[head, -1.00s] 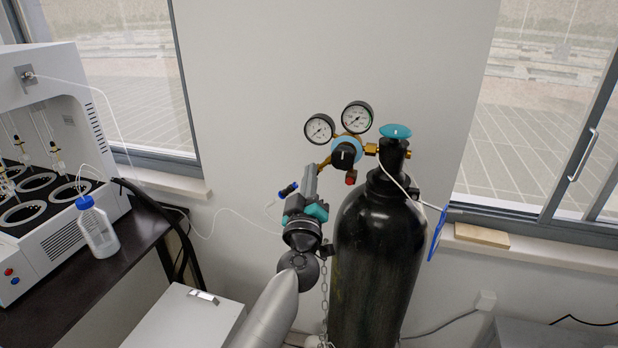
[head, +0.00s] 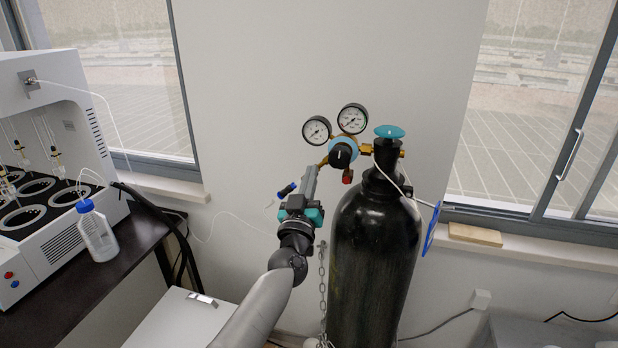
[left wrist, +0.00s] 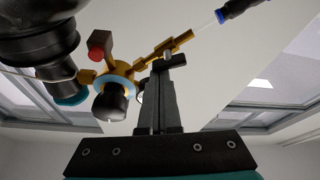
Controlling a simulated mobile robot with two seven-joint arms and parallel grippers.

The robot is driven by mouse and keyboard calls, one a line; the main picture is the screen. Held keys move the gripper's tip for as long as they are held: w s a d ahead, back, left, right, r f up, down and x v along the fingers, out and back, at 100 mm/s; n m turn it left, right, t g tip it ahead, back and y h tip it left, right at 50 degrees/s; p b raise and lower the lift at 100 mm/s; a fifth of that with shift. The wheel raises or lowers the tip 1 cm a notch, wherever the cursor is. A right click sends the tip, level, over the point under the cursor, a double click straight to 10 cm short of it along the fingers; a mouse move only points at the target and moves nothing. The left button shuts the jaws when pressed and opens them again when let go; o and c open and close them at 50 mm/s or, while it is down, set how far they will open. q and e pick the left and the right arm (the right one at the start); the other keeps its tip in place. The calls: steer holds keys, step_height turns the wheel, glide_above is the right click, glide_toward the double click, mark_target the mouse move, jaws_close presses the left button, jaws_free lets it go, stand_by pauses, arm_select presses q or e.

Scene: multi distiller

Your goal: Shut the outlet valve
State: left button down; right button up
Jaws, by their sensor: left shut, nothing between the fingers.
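The regulator (head: 343,150) has two round gauges and a black knob with a blue ring. It sits beside the neck of the black gas cylinder (head: 375,260). In the left wrist view a brass outlet stem (left wrist: 172,46) runs up and right from it toward a blue and black fitting (left wrist: 240,8), which also shows in the head view (head: 286,189). My left gripper (head: 311,170) is shut and empty just below and left of the regulator. In the left wrist view its fingertips (left wrist: 168,62) overlap the brass stem; I cannot tell whether they touch. The outlet valve's handle is not clear.
A teal cylinder-top handwheel (head: 389,131) and a red cap (head: 348,176) are close by. A chain (head: 322,280) hangs beside the cylinder. A thin white tube runs left toward the white distiller (head: 60,150) on a dark table. A blue-capped bottle (head: 97,235) stands there.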

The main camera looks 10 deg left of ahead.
arm_select(q)
steer(key=shift+d+f+m+h+p, duration=0.15)
steer(key=shift+m+h, duration=0.55)
steer(key=shift+m, duration=0.7)
steer(key=shift+d+f+m+h+p, duration=0.1)
steer(key=shift+m+h, duration=0.6)
steer(key=shift+m, duration=0.7)
steer(key=shift+d+f+m+h+p, duration=0.15)
steer(key=shift+m+h, duration=0.55)
steer(key=shift+m, duration=0.7)
steer(key=shift+f+m+g+h+p, duration=0.1)
steer(key=shift+m+g+h, duration=0.3)
steer(key=shift+m, duration=0.95)
steer(key=shift+f+m+g+h+p, duration=0.2)
steer(key=shift+m+h, duration=0.25)
steer(key=shift+m, duration=0.85)
steer(key=shift+f+m+g+h, duration=0.1)
steer(key=shift+m+g+h, duration=0.35)
steer(key=shift+m, duration=0.9)
steer(key=shift+r, duration=0.1)
